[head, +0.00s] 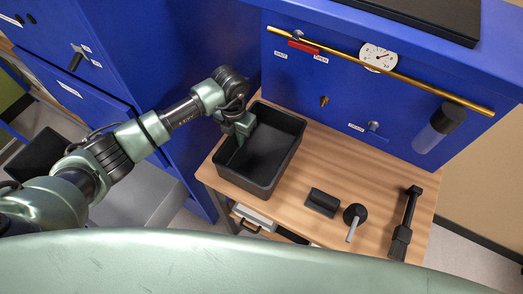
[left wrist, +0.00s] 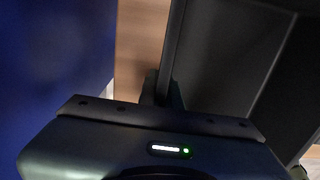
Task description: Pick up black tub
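The black tub (head: 262,160) is an open, empty rectangular bin standing on the wooden table at its left end. My left gripper (head: 239,132) reaches down from the left to the tub's left wall. In the left wrist view the tub's wall (left wrist: 173,40) runs up the picture from between the fingers (left wrist: 162,92), which sit close together on both sides of it. The gripper looks shut on this wall. The fingertips are partly hidden by the gripper body. My right gripper is not in view.
The wooden table (head: 330,160) also holds a small black block (head: 322,202), a round black tool with a pale handle (head: 354,217) and a black brush-like tool (head: 404,225). A blue cabinet with a brass rail (head: 390,72) stands behind. The table's middle is clear.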

